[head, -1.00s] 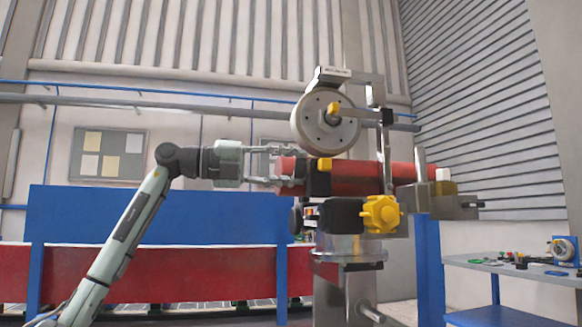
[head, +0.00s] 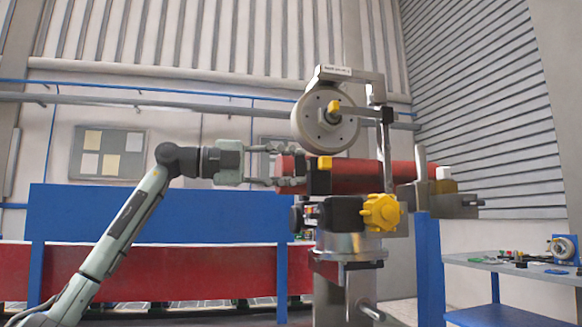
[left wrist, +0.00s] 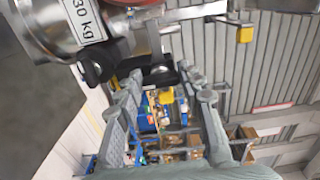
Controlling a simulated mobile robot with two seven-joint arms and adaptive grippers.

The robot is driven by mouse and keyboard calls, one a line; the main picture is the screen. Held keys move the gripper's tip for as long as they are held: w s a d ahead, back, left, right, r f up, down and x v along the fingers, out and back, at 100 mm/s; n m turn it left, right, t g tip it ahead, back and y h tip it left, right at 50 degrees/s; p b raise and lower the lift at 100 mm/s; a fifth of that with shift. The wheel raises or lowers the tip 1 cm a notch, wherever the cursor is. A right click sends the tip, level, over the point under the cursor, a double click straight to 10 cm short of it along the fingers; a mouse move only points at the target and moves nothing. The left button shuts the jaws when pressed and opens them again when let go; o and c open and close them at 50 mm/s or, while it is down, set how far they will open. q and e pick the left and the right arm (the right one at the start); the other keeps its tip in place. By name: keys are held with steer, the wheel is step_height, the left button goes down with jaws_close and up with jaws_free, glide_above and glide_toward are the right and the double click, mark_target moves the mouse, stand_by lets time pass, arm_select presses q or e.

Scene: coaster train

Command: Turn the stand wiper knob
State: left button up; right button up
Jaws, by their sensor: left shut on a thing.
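A metal stand carries a red cylinder (head: 365,177), a round grey wheel (head: 326,119) and a yellow lobed knob (head: 381,212) on a black block (head: 342,213). My left gripper (head: 297,168) reaches in from the left, its fingers level, at the cylinder's left end. In the left wrist view, a dark knob-like part (left wrist: 160,75) sits between the fingertips of my left gripper (left wrist: 155,87). The gripper is shut on it, though the contact is partly hidden. I cannot tell for sure which part is the wiper knob. My right gripper is out of view.
A blue panel (head: 160,215) with a red lower section stands behind the arm. A blue post (head: 428,265) rises right of the stand. A grey bench (head: 510,262) with small parts is at the far right. A 30 kg label (left wrist: 84,20) shows close to the wrist.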

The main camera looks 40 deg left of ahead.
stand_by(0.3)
arm_select(q)
steer(key=o, duration=1.2)
steer(key=shift+c, duration=0.2)
steer(key=shift+s+a, duration=0.1)
steer(key=v, duration=1.1)
steer(key=shift+s+a, duration=0.3)
